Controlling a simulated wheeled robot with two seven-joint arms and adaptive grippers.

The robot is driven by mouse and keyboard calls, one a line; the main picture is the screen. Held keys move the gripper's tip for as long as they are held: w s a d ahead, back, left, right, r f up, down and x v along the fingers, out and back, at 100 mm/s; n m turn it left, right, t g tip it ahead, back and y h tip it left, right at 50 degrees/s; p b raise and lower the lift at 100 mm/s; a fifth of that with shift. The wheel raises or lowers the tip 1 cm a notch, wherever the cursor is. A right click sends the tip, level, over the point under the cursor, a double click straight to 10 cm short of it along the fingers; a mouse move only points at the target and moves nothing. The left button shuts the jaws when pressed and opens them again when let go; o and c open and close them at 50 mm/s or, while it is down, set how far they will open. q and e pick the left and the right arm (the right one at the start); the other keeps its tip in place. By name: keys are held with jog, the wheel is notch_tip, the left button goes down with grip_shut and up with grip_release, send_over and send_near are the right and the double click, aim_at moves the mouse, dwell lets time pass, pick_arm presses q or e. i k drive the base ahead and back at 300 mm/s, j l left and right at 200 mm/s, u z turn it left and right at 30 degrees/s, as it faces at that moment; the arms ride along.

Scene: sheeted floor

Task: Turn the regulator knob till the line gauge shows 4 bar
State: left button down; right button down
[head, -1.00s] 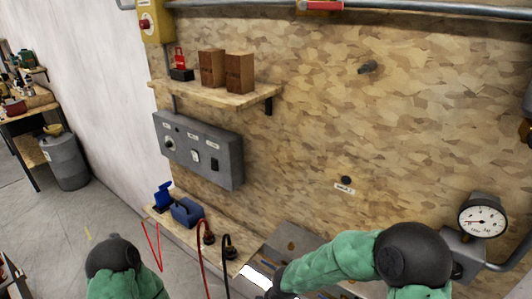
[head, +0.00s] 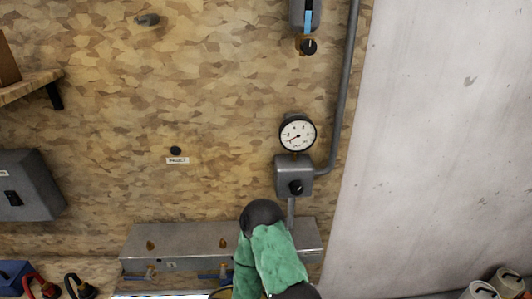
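The round white line gauge (head: 297,134) with a black rim is on the wood-chip wall in the head view. Its needle points to the lower left, at the low end of the dial; the exact reading is too small to tell. Just below it, a grey box (head: 282,177) carries the black regulator knob (head: 296,188). The knob is in plain view and nothing touches it. My green-sleeved arm with a black rounded joint shows at bottom centre, below the box. Neither gripper is visible.
A grey metal ledge (head: 220,240) with small fittings runs below the box. A grey pipe (head: 347,90) rises right of the gauge. A blue-marked device (head: 308,18) with a black knob hangs above. A grey switch box (head: 28,187) is at left. The wall around the gauge is clear.

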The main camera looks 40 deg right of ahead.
aim_at(296, 187)
jog(key=z, duration=1.6)
